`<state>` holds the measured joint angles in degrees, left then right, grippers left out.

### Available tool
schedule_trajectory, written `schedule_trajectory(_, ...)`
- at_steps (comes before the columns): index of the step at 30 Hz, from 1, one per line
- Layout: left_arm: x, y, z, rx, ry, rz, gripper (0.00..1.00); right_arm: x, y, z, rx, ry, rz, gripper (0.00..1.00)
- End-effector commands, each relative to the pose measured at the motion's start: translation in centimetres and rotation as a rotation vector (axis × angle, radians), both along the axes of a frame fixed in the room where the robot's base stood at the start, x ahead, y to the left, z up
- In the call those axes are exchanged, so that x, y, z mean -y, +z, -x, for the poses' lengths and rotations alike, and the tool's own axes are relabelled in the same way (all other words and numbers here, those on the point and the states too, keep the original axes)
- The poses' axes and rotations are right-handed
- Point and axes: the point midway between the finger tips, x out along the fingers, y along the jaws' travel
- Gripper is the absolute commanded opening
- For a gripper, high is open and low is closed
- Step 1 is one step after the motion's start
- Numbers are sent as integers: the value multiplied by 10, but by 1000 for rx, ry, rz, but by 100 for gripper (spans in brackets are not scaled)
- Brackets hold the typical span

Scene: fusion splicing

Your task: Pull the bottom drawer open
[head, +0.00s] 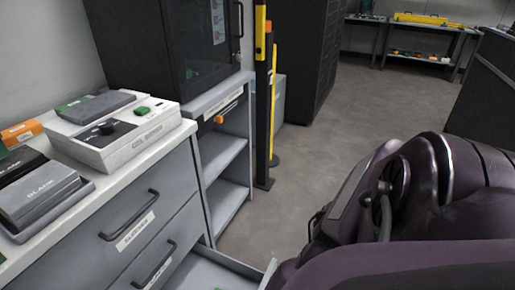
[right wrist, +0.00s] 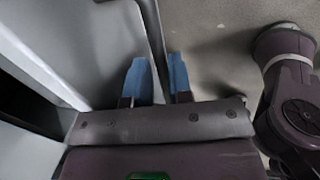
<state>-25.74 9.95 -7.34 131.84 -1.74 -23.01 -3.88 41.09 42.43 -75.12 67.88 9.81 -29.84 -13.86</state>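The bottom drawer (head: 213,272) of the grey cabinet stands partly open at the lower edge of the head view, with its pale inside showing. My right arm hides its near right part, and its handle cannot be made out. In the right wrist view, the blue fingers of my right gripper (right wrist: 158,82) stand on either side of a thin upright edge (right wrist: 154,35), which looks like the drawer's front panel. The fingers look close against it, with little gap. My right gripper is hidden in the head view. My left gripper is not in view.
Two closed drawers with dark handles (head: 130,215) (head: 155,265) are above the open one. The counter holds a white coil device (head: 125,140) and dark boxes (head: 42,190). A shelf unit (head: 222,150) and yellow-black post (head: 264,100) stand beyond. Floor (head: 330,150) is clear.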

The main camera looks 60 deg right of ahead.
Motion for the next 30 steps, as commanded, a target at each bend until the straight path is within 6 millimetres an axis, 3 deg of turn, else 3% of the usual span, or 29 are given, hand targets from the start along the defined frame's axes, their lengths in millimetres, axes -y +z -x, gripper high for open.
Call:
schedule_trajectory(1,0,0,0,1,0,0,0,0,0,0,0,0,0,28)
schedule_trajectory(3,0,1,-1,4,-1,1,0,0,0,0,0,0,0,38)
schedule_trajectory(14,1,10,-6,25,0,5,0,1,6,-1,3,0,1,38)
schedule_trajectory(20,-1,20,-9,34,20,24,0,1,38,-1,13,1,0,38)
schedule_trajectory(30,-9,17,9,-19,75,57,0,2,94,12,10,1,-1,38)
